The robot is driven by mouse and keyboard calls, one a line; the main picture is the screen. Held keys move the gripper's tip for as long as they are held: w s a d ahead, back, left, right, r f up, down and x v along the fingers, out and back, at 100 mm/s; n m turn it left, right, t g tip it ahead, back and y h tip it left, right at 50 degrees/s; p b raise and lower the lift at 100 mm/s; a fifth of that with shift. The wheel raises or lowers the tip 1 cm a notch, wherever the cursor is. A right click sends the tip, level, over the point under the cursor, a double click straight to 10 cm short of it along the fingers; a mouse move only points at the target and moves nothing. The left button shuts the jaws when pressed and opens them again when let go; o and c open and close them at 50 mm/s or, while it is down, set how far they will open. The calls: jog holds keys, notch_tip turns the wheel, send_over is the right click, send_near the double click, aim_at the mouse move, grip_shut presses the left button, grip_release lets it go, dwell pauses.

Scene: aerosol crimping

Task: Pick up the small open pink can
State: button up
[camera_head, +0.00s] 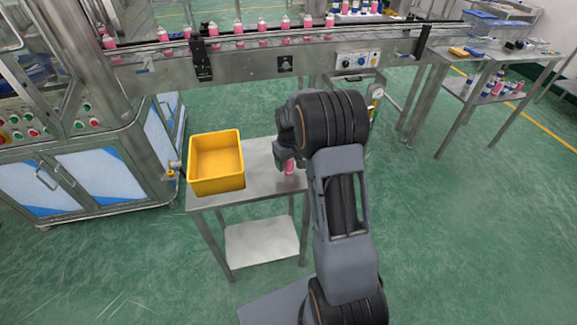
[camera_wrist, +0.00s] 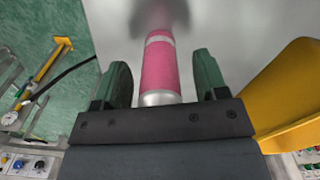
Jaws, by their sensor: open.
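The small pink can (camera_head: 289,167) stands on the steel table (camera_head: 257,178), partly hidden behind my arm in the head view. In the wrist view the pink can (camera_wrist: 159,68) has a pale band and a silvery end, and it lies between the two green fingers of my gripper (camera_wrist: 160,84). The fingers are open, with a gap on each side of the can. I cannot tell from these views whether the can's top is open.
A yellow bin (camera_head: 216,165) stands on the table left of the can; it also shows at the right of the wrist view (camera_wrist: 290,95). Behind is a conveyor (camera_head: 240,62) carrying several pink cans. A side table (camera_head: 490,80) with more items stands at the right.

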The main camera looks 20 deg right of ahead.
jog(key=c, duration=1)
